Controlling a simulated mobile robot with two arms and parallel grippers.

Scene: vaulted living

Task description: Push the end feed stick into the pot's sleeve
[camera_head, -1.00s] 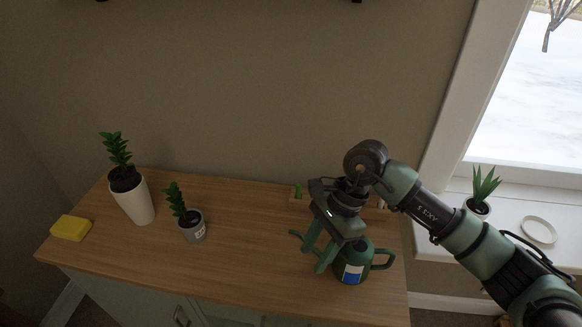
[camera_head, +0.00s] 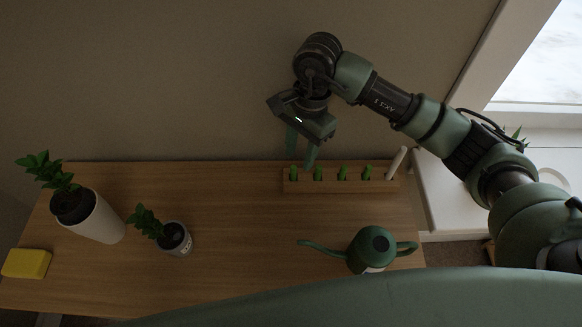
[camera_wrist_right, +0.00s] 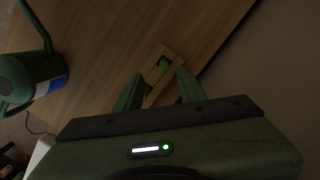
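A wooden rack (camera_head: 334,186) at the back of the cabinet top holds several green feed sticks. The leftmost end stick (camera_head: 293,174) stands close below my right gripper (camera_head: 300,157). In the wrist view, the right gripper (camera_wrist_right: 160,76) has its fingers apart, with a green stick (camera_wrist_right: 163,65) visible between and beyond the tips; they look clear of it. A small grey pot (camera_head: 178,240) with a leafy plant and a label stands left of centre. A taller white pot (camera_head: 98,222) stands further left. I cannot make out a sleeve on either. My left gripper is not in view.
A green watering can (camera_head: 372,249) stands at the front right, its spout pointing left. A pale upright stick (camera_head: 397,162) is at the rack's right end. A yellow sponge (camera_head: 27,263) lies at the left. The wood between pots and rack is clear.

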